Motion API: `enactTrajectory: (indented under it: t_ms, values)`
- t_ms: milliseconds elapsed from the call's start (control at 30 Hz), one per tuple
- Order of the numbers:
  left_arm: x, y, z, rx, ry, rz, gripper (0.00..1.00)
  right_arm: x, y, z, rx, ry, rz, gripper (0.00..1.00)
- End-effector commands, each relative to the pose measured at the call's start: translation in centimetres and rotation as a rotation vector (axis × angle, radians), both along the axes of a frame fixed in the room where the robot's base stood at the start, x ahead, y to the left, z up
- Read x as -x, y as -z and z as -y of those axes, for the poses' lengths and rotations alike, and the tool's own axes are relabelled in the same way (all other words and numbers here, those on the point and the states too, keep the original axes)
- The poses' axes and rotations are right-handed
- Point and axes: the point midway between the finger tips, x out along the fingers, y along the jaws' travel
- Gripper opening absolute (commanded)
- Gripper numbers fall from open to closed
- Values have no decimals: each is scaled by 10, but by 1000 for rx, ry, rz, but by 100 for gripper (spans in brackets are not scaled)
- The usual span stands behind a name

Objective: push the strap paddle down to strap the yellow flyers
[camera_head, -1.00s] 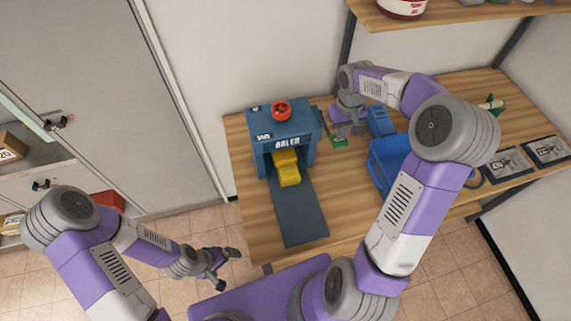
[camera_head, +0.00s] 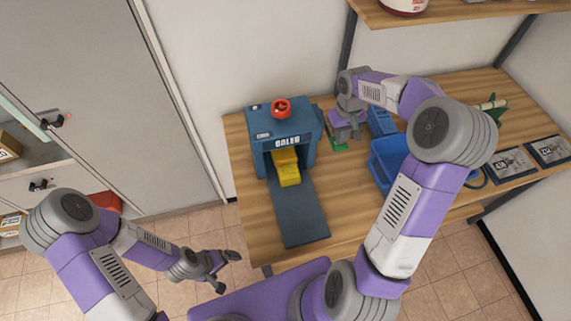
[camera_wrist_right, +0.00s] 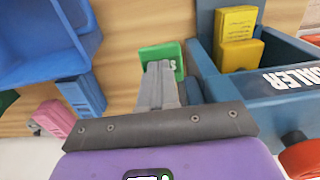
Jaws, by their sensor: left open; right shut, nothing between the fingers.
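The blue baler (camera_head: 290,122) stands on the wooden table, with the yellow flyers (camera_head: 287,170) stacked inside its opening. The flyers also show in the wrist view (camera_wrist_right: 237,38). A green paddle (camera_head: 338,147), most likely the strap paddle, is low beside the baler's right side; the wrist view shows it (camera_wrist_right: 160,58) just beyond my fingertips. My right gripper (camera_head: 355,132) is shut and empty, with its fingertips at or over the green paddle; contact cannot be told. My left gripper (camera_head: 226,271) is open and empty, left of the table.
A red knob (camera_head: 281,107) sits on top of the baler. A dark chute (camera_head: 301,218) runs out from its front. A blue bin (camera_head: 388,160) stands right of my right gripper. A green rocket-like item (camera_head: 490,106) and dark cards (camera_head: 512,163) lie farther right.

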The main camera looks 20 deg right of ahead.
Motion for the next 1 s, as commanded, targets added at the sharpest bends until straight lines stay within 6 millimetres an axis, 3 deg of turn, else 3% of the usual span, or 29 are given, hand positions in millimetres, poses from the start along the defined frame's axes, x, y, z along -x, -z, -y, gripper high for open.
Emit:
enactTrajectory:
  t_ms: [1000]
  values:
    - [0, 9, 0, 0, 0, 0, 100, 0, 14, 0, 0, -1, -3, 0]
